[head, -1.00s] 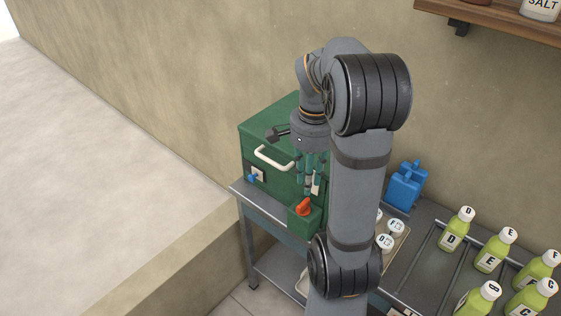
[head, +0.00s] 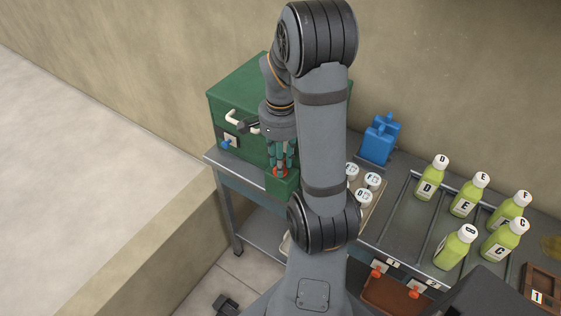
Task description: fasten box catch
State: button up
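A green box (head: 232,100) stands on the left part of the grey bench, with a white handle (head: 233,116) on its front, partly covered by my wrist. A blue knob (head: 227,143) sits on a white plate low on the front. A small green housing (head: 283,186) with an orange-red knob (head: 280,173) is at the box's front right. No other part that could be a catch stands out. My gripper (head: 282,166) points down with its teal fingers at the orange-red knob, covering much of it. I cannot tell whether they grip it.
White-capped containers (head: 364,190) stand on a tray (head: 375,212) right of my arm. A blue jug (head: 379,138) is behind them. Several green bottles (head: 465,195) stand on the right of the bench.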

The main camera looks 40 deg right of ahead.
jog(key=c, duration=0.4)
grip_shut()
